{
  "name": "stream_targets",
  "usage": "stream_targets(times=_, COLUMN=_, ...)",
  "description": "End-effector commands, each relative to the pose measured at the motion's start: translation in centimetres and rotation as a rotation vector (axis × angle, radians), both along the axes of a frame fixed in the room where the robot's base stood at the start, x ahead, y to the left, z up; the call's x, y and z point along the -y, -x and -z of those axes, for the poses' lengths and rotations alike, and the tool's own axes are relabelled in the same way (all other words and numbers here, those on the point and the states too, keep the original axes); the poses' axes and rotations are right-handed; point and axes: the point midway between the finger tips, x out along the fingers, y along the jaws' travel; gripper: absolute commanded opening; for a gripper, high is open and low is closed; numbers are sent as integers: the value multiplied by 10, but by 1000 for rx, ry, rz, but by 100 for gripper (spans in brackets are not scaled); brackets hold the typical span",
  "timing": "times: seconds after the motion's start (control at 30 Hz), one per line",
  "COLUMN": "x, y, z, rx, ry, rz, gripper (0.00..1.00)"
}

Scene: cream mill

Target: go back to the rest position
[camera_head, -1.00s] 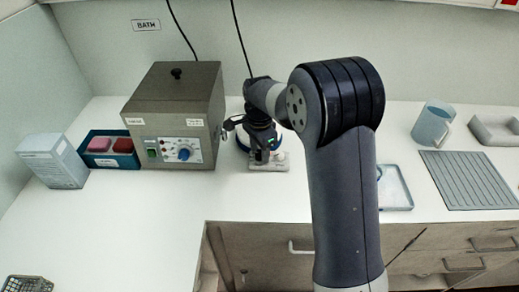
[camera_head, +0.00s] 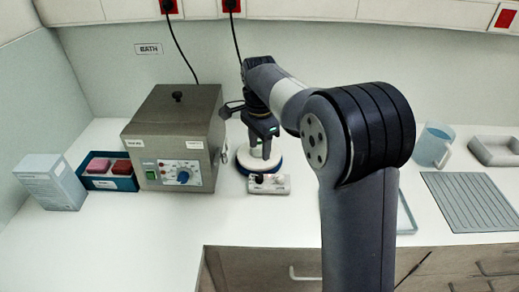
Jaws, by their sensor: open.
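My arm rises at the right of centre and reaches back over the counter. My gripper (camera_head: 264,152) points down at its end, open, above or in front of a small round device with a white top and blue rim (camera_head: 243,164). The gripper covers part of that device, and I cannot tell whether the fingertips touch it. A pale control box (camera_head: 270,184) with a dark knob is at the front of the device.
Left of the gripper stands a grey metal bath (camera_head: 175,138) with a lidded top and dials. Further left are a blue tray (camera_head: 127,183) with red and pink blocks and a white carton (camera_head: 52,183). At right are a blue mug (camera_head: 431,146), a ribbed mat (camera_head: 468,202) and a grey tray (camera_head: 495,150).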

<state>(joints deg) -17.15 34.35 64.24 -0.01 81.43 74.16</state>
Motion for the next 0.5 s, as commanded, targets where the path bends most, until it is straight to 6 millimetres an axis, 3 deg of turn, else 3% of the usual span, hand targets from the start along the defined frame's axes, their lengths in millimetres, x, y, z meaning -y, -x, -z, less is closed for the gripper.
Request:
stream_targets(times=0.27, x=0, y=0, z=4, rx=0, ry=0, rz=0, gripper=46)
stream_targets(times=0.5, x=0, y=1, z=37, rx=-5, ry=2, rz=0, gripper=46)
